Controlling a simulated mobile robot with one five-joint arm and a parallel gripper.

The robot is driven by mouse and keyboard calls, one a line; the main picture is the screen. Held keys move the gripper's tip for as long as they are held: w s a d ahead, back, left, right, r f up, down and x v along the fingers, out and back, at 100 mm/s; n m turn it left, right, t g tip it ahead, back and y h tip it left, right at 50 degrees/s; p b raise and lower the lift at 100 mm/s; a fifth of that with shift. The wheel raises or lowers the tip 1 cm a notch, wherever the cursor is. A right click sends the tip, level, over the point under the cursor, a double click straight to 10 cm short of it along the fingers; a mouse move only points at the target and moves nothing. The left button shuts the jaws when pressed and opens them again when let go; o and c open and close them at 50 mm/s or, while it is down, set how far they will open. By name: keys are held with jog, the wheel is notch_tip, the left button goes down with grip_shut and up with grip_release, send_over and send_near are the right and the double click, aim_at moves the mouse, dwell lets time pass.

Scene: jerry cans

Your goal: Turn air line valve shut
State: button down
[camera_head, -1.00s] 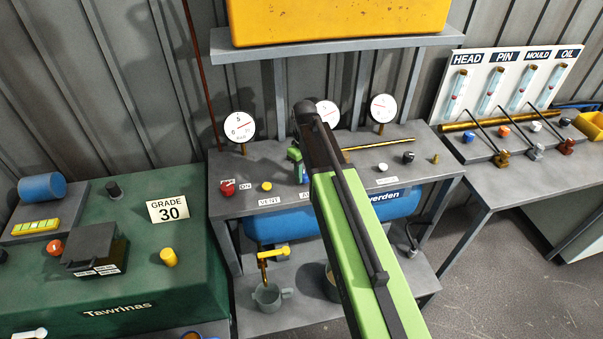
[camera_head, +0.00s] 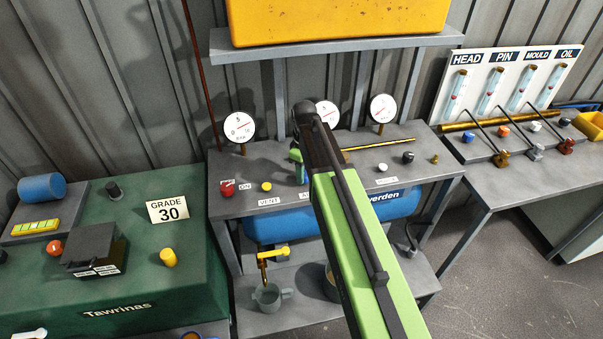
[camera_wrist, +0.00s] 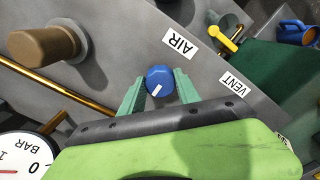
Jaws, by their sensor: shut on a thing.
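The air valve is a blue knob (camera_wrist: 158,76) with a white pointer line, beside the AIR label (camera_wrist: 180,44) in the wrist view. My gripper (camera_wrist: 159,88) has a green finger on each side of the knob and is shut on it. The pointer line slants and points roughly between my fingers. In the head view the knob (camera_head: 302,174) is mostly hidden by my gripper and arm, on the grey bench top. The AIR label is mostly covered there.
Gauges (camera_head: 239,127) stand at the back of the bench. A red knob (camera_head: 227,187), a yellow knob (camera_head: 266,187) and the VENT label (camera_head: 269,202) lie left of my gripper. A brass rod (camera_head: 378,145) and small white and black knobs are to the right.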

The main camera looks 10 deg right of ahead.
jog(key=c, duration=0.9)
grip_release()
jog(key=shift+w+a, duration=0.1)
jog(key=shift+a, duration=0.05)
notch_tip(320, 180, up, 17)
jog(key=p, duration=1.7)
jog(key=shift+r, duration=0.2)
